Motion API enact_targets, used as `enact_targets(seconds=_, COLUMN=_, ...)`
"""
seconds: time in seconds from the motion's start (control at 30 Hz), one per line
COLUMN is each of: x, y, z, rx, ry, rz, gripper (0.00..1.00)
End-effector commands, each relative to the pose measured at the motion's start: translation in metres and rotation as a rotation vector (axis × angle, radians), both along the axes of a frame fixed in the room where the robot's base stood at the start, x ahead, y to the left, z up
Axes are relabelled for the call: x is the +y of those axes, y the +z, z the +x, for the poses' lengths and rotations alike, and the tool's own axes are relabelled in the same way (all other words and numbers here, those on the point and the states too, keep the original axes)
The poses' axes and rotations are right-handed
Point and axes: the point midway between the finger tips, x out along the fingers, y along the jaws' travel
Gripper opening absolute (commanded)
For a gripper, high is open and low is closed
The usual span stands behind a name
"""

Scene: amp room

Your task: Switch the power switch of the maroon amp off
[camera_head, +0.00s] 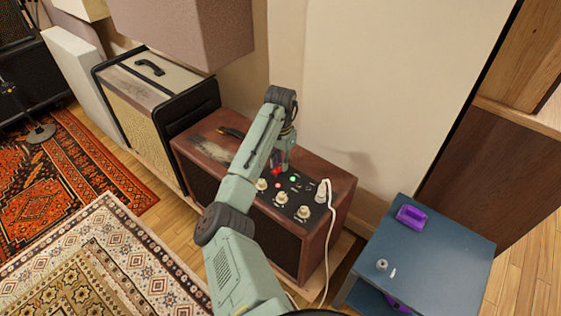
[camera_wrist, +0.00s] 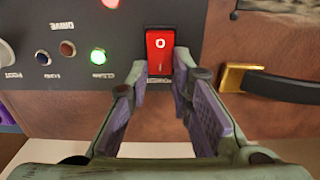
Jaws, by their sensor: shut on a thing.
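The maroon amp (camera_head: 325,180) stands against the wall, with a black control panel on its top. Its red power switch (camera_wrist: 160,45) shows large in the wrist view, with a white "O" mark on its visible face. The switch also shows as a small red spot in the head view (camera_head: 277,171). My gripper (camera_wrist: 160,75) is shut on the switch, its fingertips at the left and right sides of the switch's near end. In the head view my gripper (camera_head: 281,162) reaches down to the panel. A green light (camera_wrist: 98,56) beside the switch is lit.
Cream knobs (camera_head: 281,198) and a plugged-in white cable (camera_head: 325,200) stand on the panel. The amp's handle (camera_wrist: 280,87) is right of the switch in the wrist view. A blue cabinet (camera_head: 440,250) stands to the right, and a cream amp (camera_head: 135,105) to the left.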

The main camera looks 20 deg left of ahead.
Motion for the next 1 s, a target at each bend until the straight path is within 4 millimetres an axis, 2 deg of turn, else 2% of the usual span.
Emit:
enact_targets(seconds=0.27, x=-0.0008, y=0.0003, z=-0.0006, rx=-0.014, ry=-0.002, rz=-0.008, gripper=0.00)
enact_targets(seconds=0.7, x=0.0010, y=0.0022, z=-0.0071, rx=-0.235, ry=0.000, rz=-0.089, gripper=0.00)
enact_targets(seconds=1.0, x=0.0016, y=0.0027, z=-0.0069, rx=-0.245, ry=-0.001, rz=-0.091, gripper=0.00)
